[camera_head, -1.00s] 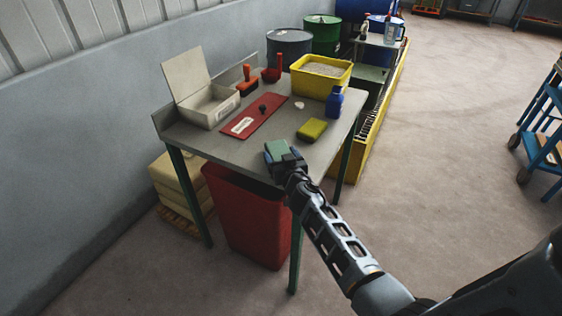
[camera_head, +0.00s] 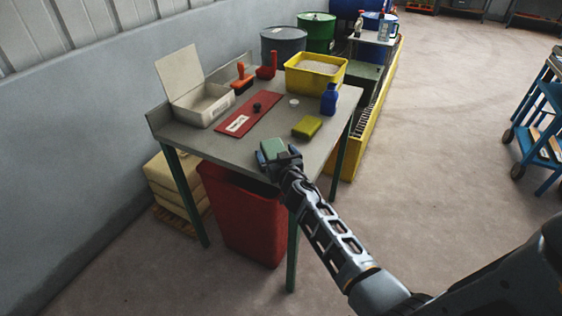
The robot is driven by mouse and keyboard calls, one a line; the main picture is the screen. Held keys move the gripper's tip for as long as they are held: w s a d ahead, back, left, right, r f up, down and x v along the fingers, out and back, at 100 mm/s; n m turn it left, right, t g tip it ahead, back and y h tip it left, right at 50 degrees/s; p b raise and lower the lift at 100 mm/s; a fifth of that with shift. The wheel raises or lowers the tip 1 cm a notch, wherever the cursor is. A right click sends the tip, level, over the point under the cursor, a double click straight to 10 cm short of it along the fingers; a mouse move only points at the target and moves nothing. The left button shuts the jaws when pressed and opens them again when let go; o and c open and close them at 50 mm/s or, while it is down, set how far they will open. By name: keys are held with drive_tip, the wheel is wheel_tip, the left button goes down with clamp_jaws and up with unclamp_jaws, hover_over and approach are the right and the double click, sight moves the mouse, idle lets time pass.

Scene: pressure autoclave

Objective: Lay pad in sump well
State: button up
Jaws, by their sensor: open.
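My gripper (camera_head: 277,158) is at the table's front edge with its fingers apart. A small green block-like pad (camera_head: 273,148) shows between or just beyond the fingers; I cannot tell whether it touches them or rests on the table. A yellow-green pad (camera_head: 307,126) lies flat on the table, a little beyond and right of my gripper, apart from it. The sump well is not clearly seen; a long yellow bund (camera_head: 352,163) with dark grating (camera_head: 366,120) runs behind the table on the right.
The grey table (camera_head: 222,144) also holds an open white box (camera_head: 203,105), a red board (camera_head: 254,116), a yellow tub (camera_head: 316,76) and a blue bottle (camera_head: 329,99). A red bin (camera_head: 243,217) stands below. A blue cart (camera_head: 541,130) is at right; the floor between is clear.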

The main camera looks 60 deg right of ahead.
drive_tip(key=b+v, duration=0.1)
drive_tip(key=v, duration=1.1)
